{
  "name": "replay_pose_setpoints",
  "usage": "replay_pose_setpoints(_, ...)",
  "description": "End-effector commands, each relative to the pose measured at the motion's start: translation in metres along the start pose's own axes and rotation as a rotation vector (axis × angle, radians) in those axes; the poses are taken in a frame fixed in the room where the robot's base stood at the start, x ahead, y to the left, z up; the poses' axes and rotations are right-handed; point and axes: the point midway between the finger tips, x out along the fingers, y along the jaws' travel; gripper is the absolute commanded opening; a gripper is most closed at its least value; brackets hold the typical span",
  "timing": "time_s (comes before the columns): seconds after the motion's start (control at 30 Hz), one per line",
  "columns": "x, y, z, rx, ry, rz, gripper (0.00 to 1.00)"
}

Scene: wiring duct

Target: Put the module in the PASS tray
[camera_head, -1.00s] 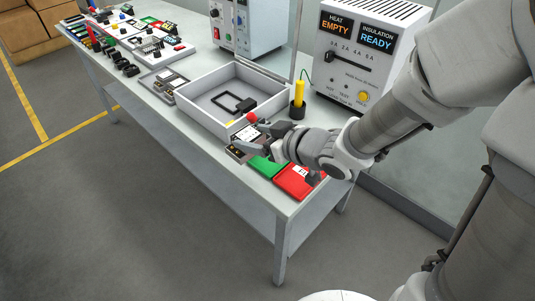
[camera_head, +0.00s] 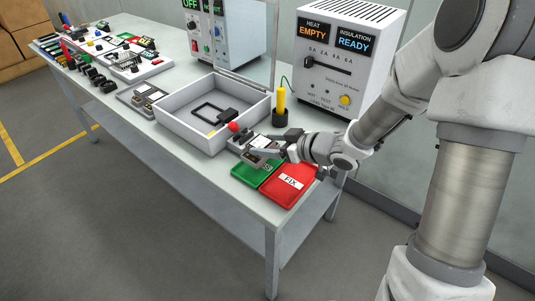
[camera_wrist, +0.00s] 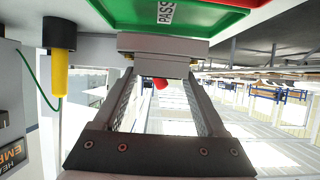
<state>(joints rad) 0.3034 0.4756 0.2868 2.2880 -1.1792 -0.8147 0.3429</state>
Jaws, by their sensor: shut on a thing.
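My gripper (camera_head: 272,152) is shut on the module (camera_wrist: 160,50), a pale grey block held across the fingertips in the wrist view. In the head view the module (camera_head: 263,155) shows as a small grey piece at the far edge of the green tray. The green PASS tray (camera_head: 249,174) lies on the bench front. Its PASS label and green floor (camera_wrist: 195,15) show just beyond the module in the wrist view. The module looks apart from the tray floor, but the exact gap cannot be told. My gripper hides part of the tray.
The red FIX tray (camera_head: 303,194) adjoins on the right. A fixture with a red knob (camera_head: 233,127) stands behind the green tray. A yellow-handled tool in a black holder (camera_head: 280,108) and the tester (camera_head: 345,60) stand behind. A white open box (camera_head: 180,127) is to the left.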

Motion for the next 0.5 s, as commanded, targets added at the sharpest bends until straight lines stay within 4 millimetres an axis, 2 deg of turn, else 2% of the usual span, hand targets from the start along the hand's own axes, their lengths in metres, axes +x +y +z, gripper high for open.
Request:
replay_pose_setpoints(0.1, 0.010, -0.001, 0.021, 0.002, 0.000, -0.003, 0.00)
replay_pose_setpoints(0.2, 0.014, -0.001, 0.029, 0.001, 0.000, -0.001, 0.00)
replay_pose_setpoints(0.5, 0.015, -0.001, 0.030, -0.001, 0.001, 0.000, 0.00)
